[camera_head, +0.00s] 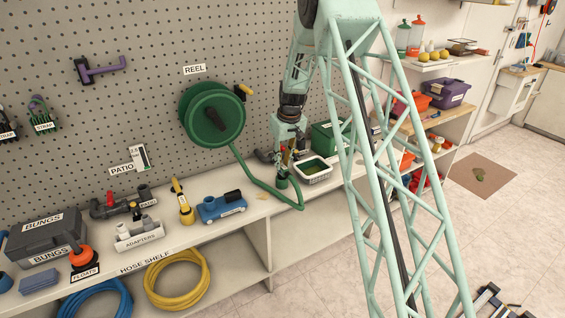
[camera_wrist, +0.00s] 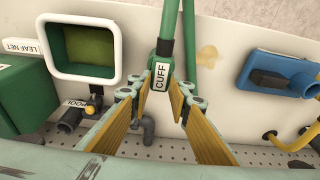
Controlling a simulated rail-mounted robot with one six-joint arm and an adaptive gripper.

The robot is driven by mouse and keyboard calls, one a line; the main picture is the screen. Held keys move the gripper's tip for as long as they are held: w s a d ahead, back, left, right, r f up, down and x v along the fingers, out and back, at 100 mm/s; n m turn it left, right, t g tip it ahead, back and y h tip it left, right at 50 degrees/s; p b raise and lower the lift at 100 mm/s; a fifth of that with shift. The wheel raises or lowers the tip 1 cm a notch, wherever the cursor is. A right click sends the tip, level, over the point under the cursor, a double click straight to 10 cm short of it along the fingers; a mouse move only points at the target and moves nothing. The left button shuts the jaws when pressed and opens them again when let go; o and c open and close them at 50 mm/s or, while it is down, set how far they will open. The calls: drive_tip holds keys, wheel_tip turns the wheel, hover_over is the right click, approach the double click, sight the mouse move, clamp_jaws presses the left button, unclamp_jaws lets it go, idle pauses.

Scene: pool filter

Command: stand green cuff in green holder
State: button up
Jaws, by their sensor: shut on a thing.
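The green cuff, with a white CUFF label, shows in the wrist view (camera_wrist: 165,46) at the tips of my gripper (camera_wrist: 159,86). The tan-padded fingers are on both sides of it, shut on it. A green hose (camera_wrist: 188,28) runs beside it in that view. In the head view my gripper (camera_head: 286,160) points down over the shelf, left of the white-rimmed tray, with a green cylindrical piece (camera_head: 282,182) just below it. I cannot tell whether that piece is the cuff or the green holder. No green holder can be made out for certain.
The white-rimmed tray (camera_head: 313,176) and a green box (camera_head: 325,136) stand close to my gripper. A blue device (camera_head: 221,207) and yellow fitting (camera_head: 183,207) stand to the left. The green hose (camera_head: 262,183) hangs from the reel (camera_head: 211,110) and loops over the shelf's front edge.

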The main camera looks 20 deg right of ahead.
drive_tip(key=shift+f, duration=0.55)
drive_tip(key=o, duration=1.1)
drive_tip(key=shift+c, duration=0.2)
drive_tip(key=shift+r, duration=0.1)
drive_tip(key=shift+s+d+r+p, duration=0.1)
drive_tip(key=shift+s+r+p, duration=0.1)
drive_tip(key=shift+r, duration=0.6)
drive_tip(key=shift+s+a+r+p, duration=0.1)
drive_tip(key=shift+s+r+p, duration=0.1)
drive_tip(key=shift+r, duration=0.6)
drive_tip(key=shift+s+d+r+p, duration=0.1)
drive_tip(key=shift+r+p, duration=0.1)
drive_tip(key=shift+r, duration=0.6)
wheel_tip(320, 180, up, 12)
drive_tip(key=s, duration=0.2)
drive_tip(key=shift+s+d+f, duration=0.15)
drive_tip(key=shift+s+d, duration=0.05)
